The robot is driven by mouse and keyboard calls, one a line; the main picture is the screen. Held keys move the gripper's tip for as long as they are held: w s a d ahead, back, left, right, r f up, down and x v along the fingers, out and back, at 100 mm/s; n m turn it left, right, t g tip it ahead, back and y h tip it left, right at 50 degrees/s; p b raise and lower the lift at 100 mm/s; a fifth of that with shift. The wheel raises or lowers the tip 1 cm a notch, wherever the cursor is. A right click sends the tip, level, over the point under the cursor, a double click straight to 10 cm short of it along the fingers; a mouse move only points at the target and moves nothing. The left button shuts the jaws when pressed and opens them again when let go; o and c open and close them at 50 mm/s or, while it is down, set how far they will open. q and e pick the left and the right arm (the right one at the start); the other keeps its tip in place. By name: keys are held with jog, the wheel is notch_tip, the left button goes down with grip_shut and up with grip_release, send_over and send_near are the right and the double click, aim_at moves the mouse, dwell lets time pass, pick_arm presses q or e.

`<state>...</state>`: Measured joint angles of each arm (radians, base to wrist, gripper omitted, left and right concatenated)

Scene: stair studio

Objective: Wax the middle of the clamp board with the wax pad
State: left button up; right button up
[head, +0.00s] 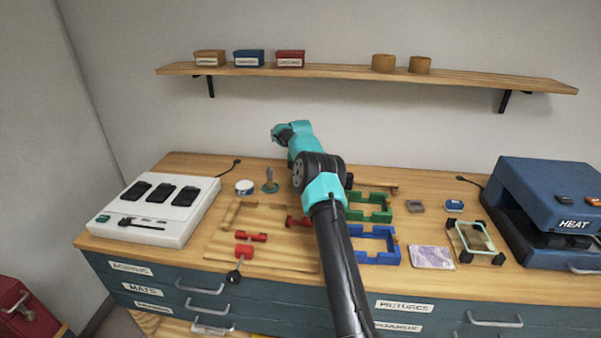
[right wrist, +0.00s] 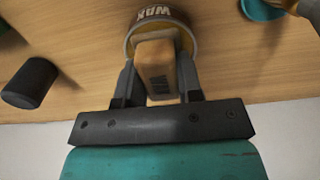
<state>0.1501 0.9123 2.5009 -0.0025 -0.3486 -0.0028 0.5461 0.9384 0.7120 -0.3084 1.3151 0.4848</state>
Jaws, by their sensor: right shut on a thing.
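The clamp board (head: 225,249) is a wooden board with red clamps (head: 244,252), lying at the front left of the bench. My right arm covers its right part in the head view. In the right wrist view my right gripper (right wrist: 158,62) is shut on the wax pad (right wrist: 155,54), a pale block with dark lettering. The pad is at the mouth of a round tin marked WAX (right wrist: 161,16); whether it touches the tin inside I cannot tell. My arm hides the pad, tin and right fingers in the head view. My left gripper is not in view.
A teal-based tool (head: 270,186) and a white-blue tin (head: 244,188) stand behind the board. A white panel with black pads (head: 152,222) is on the left. Green (head: 371,213) and blue frames (head: 378,257) lie right of my arm. A blue heat press (head: 545,195) is far right.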

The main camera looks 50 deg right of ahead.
jog(key=shift+f, duration=0.5)
dwell(1.5)
jog(key=shift+r, duration=0.1)
jog(key=shift+r, duration=3.5)
